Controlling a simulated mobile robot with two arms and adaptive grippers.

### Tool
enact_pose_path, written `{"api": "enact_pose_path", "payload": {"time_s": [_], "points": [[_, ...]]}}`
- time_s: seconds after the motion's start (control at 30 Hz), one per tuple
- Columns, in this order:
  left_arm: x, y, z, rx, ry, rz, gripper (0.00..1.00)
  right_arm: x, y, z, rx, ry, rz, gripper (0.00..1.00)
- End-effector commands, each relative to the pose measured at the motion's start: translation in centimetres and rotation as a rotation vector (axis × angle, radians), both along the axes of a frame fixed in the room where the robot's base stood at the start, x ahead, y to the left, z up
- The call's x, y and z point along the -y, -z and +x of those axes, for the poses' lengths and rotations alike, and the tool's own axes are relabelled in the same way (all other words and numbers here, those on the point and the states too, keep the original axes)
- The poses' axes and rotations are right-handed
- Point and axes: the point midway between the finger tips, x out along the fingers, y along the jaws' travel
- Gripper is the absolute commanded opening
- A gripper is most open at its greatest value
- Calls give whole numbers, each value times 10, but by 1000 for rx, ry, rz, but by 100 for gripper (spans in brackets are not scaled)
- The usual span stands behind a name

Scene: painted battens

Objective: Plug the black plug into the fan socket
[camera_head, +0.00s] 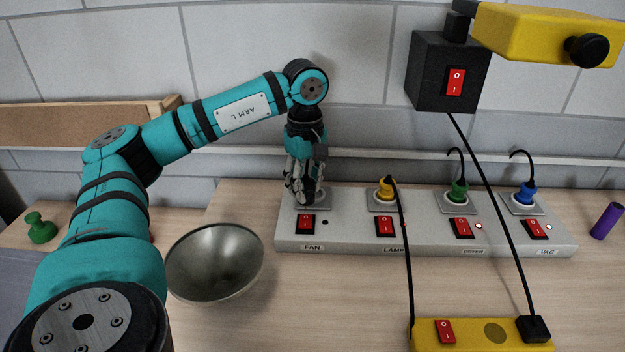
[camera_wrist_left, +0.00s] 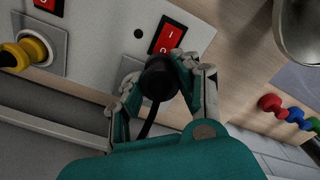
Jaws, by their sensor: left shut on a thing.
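The grey power strip (camera_head: 430,237) has a row of labelled sockets, each with a red switch. My left gripper (camera_head: 305,195) is over the fan socket (camera_head: 321,200) at its left end. In the left wrist view, my left gripper (camera_wrist_left: 155,85) is shut on the black plug (camera_wrist_left: 158,78), with its cable trailing back between the fingers. The plug is over the fan socket plate (camera_wrist_left: 129,68), which it and the fingers partly cover. I cannot tell whether it is seated. The fan switch (camera_head: 306,224) is red, with a dark indicator (camera_head: 325,222) beside it. My right gripper is not in view.
Yellow (camera_head: 386,189), green (camera_head: 458,191) and blue (camera_head: 526,192) plugs sit in the other sockets. A metal bowl (camera_head: 214,262) stands front-left of the strip. A yellow box (camera_head: 480,336) lies in front, with cables running up. A purple cylinder (camera_head: 606,221) lies at the right.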

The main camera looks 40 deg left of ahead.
Motion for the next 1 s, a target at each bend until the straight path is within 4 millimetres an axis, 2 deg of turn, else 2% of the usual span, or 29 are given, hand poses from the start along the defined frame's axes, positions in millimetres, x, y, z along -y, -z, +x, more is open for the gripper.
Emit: {"api": "enact_pose_path", "payload": {"time_s": [0.03,0.2,0.4,0.6,1.0], "points": [[6,2,-11,3,4,2,0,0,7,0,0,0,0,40],[24,-2,-44,2,3,2,0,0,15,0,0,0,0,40],[39,-6,-71,2,1,1,0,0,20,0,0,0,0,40],[46,-8,-83,1,1,0,0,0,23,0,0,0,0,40],[47,-9,-85,1,-1,0,0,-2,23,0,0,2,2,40]]}}
